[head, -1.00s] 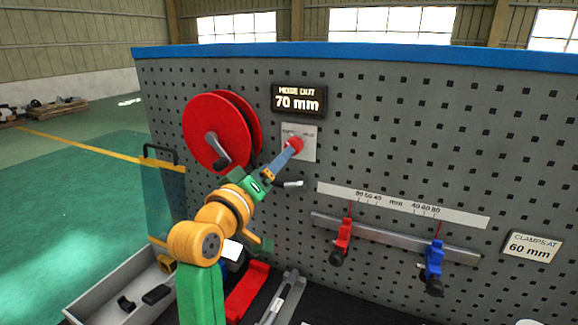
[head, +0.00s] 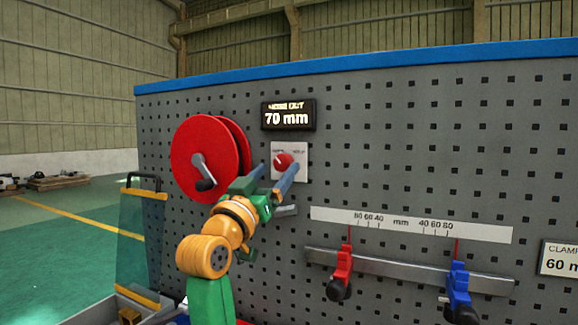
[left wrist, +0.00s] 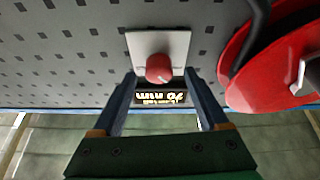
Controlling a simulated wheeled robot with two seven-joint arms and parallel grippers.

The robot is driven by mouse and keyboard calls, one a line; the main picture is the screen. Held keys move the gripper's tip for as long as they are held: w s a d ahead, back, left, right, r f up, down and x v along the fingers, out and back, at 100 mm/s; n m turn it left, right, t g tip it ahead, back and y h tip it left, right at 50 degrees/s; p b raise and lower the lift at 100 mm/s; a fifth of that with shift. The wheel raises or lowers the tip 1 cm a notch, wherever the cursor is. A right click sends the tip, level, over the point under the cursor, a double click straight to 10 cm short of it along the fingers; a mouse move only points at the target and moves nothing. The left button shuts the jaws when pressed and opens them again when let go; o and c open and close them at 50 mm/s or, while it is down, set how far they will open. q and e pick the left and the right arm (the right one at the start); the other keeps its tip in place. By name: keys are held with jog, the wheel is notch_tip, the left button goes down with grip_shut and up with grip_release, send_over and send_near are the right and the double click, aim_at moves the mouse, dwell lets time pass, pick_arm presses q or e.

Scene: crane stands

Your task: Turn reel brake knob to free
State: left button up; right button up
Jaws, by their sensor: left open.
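The reel brake knob (head: 283,161) is a small red knob on a pale plate (head: 302,160) fixed to the grey pegboard. It also shows in the left wrist view (left wrist: 159,68), where the plate is behind it. My left gripper (head: 272,172) is open, its two blue fingers apart just in front of the plate. In the left wrist view the fingers (left wrist: 159,84) stand on either side below the knob, with nothing between them gripped. The plate's lettering is too small to read. The red reel (head: 205,140) with its dark crank handle is left of the knob. My right gripper is not seen.
A display (head: 288,116) reading 70 mm hangs just above the knob plate. A rail (head: 400,268) with a red clamp (head: 342,270) and a blue clamp (head: 459,290) runs along the lower right.

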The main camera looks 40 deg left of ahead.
aim_at(281, 162)
pick_arm(q)
jog(key=shift+x, duration=0.8)
jog(key=shift+w+r, duration=0.1)
jog(key=shift+w, duration=0.2)
jog(key=c, duration=1.2)
jog(key=shift+d+n+y+p, duration=0.1)
jog(key=shift+n+y+p, duration=0.25)
jog(key=shift+n, duration=0.45)
grip_shut()
jog(key=o, duration=1.2)
grip_release()
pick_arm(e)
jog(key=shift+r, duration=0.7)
